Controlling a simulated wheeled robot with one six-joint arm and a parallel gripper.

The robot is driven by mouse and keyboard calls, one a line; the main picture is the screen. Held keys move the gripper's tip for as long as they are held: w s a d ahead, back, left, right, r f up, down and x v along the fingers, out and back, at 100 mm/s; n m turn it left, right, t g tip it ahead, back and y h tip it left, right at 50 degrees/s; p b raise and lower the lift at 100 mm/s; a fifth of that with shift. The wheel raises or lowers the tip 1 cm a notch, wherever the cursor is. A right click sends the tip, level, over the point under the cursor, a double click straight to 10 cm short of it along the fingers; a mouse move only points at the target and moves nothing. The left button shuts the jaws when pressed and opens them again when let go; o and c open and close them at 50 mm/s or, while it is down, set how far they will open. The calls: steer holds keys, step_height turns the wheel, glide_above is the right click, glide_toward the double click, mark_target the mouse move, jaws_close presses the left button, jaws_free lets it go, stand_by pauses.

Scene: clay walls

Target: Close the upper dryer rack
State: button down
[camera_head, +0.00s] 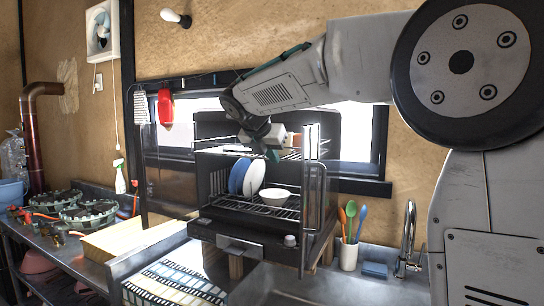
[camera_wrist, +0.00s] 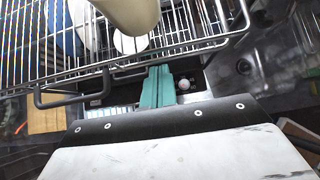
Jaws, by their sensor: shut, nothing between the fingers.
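The dish dryer (camera_head: 250,240) is a dark cabinet with transparent front doors standing open. Its wire upper rack (camera_head: 226,151) appears to stick out at the front. In the wrist view the upper rack (camera_wrist: 205,42) spans the top, with a dark handle loop (camera_wrist: 75,103) on its front edge. My gripper (camera_head: 273,155) is at the front of the upper rack. Its teal fingers are together and empty in the wrist view (camera_wrist: 157,88), close to the rack's front wires; I cannot tell whether they touch. A pale rounded object (camera_wrist: 125,12) hides part of the rack.
Below, the lower rack (camera_head: 283,211) holds a blue plate (camera_head: 238,175), a white plate (camera_head: 254,178) and a white bowl (camera_head: 274,197). A utensil cup (camera_head: 348,256) and faucet (camera_head: 408,240) stand at the right. The open right door (camera_head: 315,200) stands close beside my arm.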

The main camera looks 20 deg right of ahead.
mark_target(281, 157)
steer(key=w+d, duration=0.3)
steer(key=shift+d, duration=0.2)
steer(key=shift+s, duration=0.1)
steer(key=shift+a, duration=0.1)
